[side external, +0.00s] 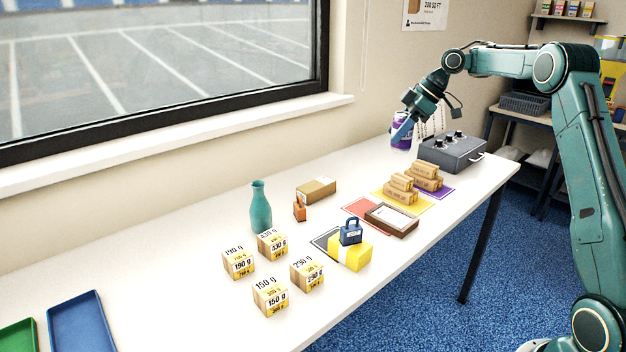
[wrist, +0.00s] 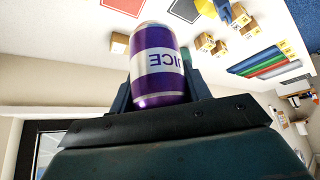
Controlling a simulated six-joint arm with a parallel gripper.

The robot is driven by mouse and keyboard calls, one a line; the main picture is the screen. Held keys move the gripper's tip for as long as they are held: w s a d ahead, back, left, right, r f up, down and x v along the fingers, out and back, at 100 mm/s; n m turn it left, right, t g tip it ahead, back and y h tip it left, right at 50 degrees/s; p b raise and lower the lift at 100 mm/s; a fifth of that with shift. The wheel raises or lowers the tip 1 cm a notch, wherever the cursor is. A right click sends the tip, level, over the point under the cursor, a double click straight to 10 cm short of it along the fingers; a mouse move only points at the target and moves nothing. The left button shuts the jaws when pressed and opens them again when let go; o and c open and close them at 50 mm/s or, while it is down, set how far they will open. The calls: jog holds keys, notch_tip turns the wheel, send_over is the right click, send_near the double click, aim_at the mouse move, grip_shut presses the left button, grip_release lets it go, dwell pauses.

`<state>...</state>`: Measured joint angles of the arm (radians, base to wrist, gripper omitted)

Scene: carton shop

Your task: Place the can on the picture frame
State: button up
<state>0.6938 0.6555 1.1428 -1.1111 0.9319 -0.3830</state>
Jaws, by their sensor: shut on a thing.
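The purple can (side external: 400,145) with a white label band is at the far end of the white table, by the wall. My gripper (side external: 404,129) reaches down to it at a tilt and is shut on it. In the wrist view the can (wrist: 158,90) sits between the two fingers, its label partly reading "ICE" upside down. I cannot tell whether its base touches the table. The picture frame (side external: 411,228), brown-edged with a pale face, lies flat nearer the camera, at the table's right side. It does not show clearly in the wrist view.
A grey control box (side external: 452,152) stands right of the can. Stacked cartons (side external: 401,190) on coloured mats lie between the can and the frame. A blue padlock-shaped weight (side external: 351,233) sits on a yellow block. A teal bottle (side external: 261,208) and several weight-marked boxes stand further left.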

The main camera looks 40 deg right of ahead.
jog(key=shift+s+d, duration=0.1)
jog(key=shift+d, duration=0.05)
jog(key=shift+f, duration=0.1)
send_over(389, 216)
notch_tip(389, 216, down, 16)
jog(key=shift+r, duration=0.2)
dwell(0.3)
jog(key=shift+f, duration=2.1)
jog(key=shift+f, duration=0.2)
jog(key=o, duration=0.9)
jog(key=shift+r, duration=0.15)
